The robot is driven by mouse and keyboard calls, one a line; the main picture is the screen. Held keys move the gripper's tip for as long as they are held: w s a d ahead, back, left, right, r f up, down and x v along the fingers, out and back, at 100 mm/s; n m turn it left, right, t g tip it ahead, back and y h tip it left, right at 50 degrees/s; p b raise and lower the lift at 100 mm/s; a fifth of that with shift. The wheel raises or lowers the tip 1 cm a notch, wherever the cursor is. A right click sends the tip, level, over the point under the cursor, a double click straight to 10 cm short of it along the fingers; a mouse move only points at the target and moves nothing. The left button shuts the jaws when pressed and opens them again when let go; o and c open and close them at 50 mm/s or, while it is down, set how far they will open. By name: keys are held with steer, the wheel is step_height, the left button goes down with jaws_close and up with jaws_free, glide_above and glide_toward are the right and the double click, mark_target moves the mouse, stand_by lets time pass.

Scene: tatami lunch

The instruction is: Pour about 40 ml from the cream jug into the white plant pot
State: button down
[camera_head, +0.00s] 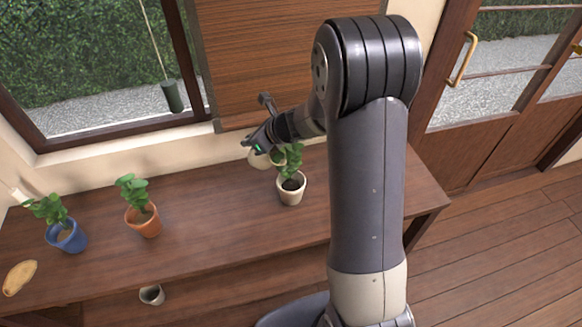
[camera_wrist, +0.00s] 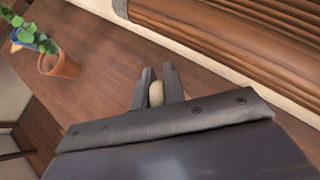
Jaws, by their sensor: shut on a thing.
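The white plant pot (camera_head: 291,190) holds a green plant and dark soil, and stands on the wooden table right of the middle. My gripper (camera_head: 256,147) is above the table, just behind and left of this pot. It is shut on the cream jug (camera_head: 259,160), which is partly hidden by the gripper and the plant's leaves. In the wrist view a small cream part of the jug (camera_wrist: 156,94) shows between the two fingers (camera_wrist: 158,88). The jug's tilt and its contents cannot be made out. The white pot is not seen in the wrist view.
An orange pot (camera_head: 143,221) and a blue pot (camera_head: 67,236), each with a plant, stand on the table's left half. A tan oval item (camera_head: 19,277) lies at the left front. A small white cup (camera_head: 152,295) is below the front edge. The table (camera_head: 220,225) is clear between the orange and white pots.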

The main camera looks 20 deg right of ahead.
steer(key=shift+w+a+r+p, duration=0.1)
steer(key=shift+r+p, duration=0.35)
steer(key=shift+p, duration=0.3)
steer(key=shift+f+g+h, duration=0.3)
steer(key=shift+f+g, duration=0.1)
steer(key=shift+f, duration=0.1)
steer(key=shift+r+p, duration=0.1)
steer(key=shift+p, duration=0.45)
steer(key=shift+a+r+p, duration=0.1)
steer(key=shift+p, duration=0.85)
steer(key=g+h+p, duration=0.1)
steer(key=p, duration=0.3)
steer(key=shift+w+a, duration=0.1)
steer(key=shift+f, duration=0.4)
steer(key=shift+w+a+f+g+h, duration=0.2)
steer(key=shift+f+g+h, duration=0.1)
steer(key=shift+h, duration=0.1)
steer(key=shift+w+a+f, duration=0.1)
steer(key=shift+f, duration=0.1)
